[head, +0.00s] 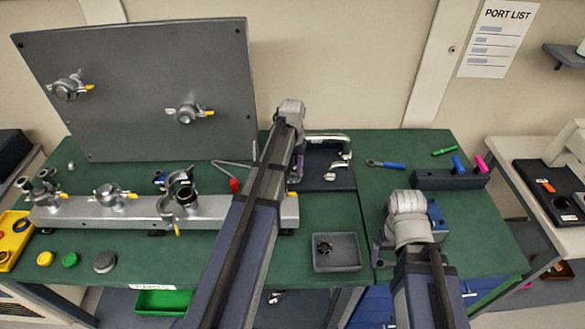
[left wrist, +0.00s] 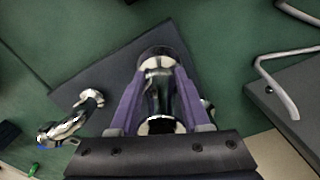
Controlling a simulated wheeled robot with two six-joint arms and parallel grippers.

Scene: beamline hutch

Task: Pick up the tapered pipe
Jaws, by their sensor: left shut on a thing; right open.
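The tapered pipe (left wrist: 158,92) is a shiny metal piece with flanged ends. In the left wrist view it sits between the two purple fingers of my left gripper (left wrist: 157,88), which is shut on it. The dark mat (left wrist: 112,72) lies below; I cannot tell whether the pipe touches it. In the head view my left gripper (head: 296,170) is over the left edge of the dark mat (head: 335,181), and my arm hides the pipe. My right gripper (head: 408,243) is open over the right part of the green table; its fingers are mostly hidden.
A curved metal pipe (left wrist: 75,118) lies on the mat beside the held one. A grey tray (head: 337,262) with a dark ring stands in front of the mat. A metal rail (head: 135,213) with fittings and an upright grey panel (head: 150,65) fill the left side.

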